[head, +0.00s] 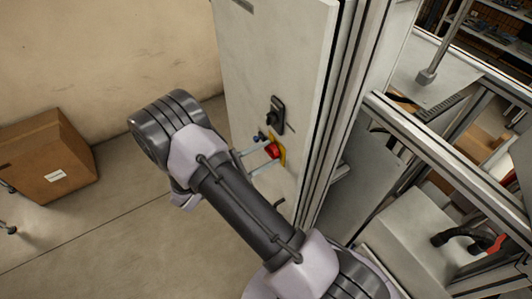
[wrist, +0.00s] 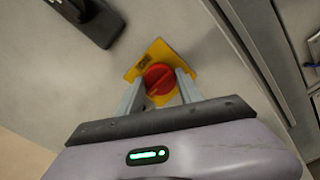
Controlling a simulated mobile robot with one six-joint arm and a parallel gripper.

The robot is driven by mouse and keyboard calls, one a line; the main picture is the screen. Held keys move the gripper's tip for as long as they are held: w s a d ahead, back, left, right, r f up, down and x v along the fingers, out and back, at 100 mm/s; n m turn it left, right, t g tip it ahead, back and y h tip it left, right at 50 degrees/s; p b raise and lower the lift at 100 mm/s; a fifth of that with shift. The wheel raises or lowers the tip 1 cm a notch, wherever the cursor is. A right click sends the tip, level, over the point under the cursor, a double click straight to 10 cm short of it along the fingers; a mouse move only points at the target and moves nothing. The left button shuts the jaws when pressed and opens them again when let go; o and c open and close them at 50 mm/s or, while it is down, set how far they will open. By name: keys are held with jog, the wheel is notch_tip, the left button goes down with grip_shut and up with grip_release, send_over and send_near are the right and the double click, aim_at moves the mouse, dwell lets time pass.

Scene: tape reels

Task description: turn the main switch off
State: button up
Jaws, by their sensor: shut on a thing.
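The main switch is a red rotary knob (wrist: 159,79) on a yellow plate (wrist: 157,52), mounted on the grey cabinet door. In the head view the red knob (head: 271,151) and a strip of the yellow plate (head: 282,148) show beside my arm. My gripper (wrist: 160,85) has one finger on each side of the knob and is shut on it. In the head view my gripper (head: 267,160) reaches the door from the left. The knob's ridge looks tilted in the wrist view. Marks on the plate are too small to read.
A black door handle (head: 277,115) sits on the cabinet door (head: 262,60) just above the switch. A metal frame (head: 440,150) stands to the right. A cardboard box (head: 48,158) stands on the floor at the left. Bare floor lies between box and cabinet.

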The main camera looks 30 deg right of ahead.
dwell(0.3)
jog(key=o, duration=1.4)
jog(key=a+b, duration=0.1)
jog(key=a, duration=1.6)
jog(key=shift+s+a, duration=0.2)
jog(key=shift+s, duration=0.1)
jog(key=shift+b, duration=0.35)
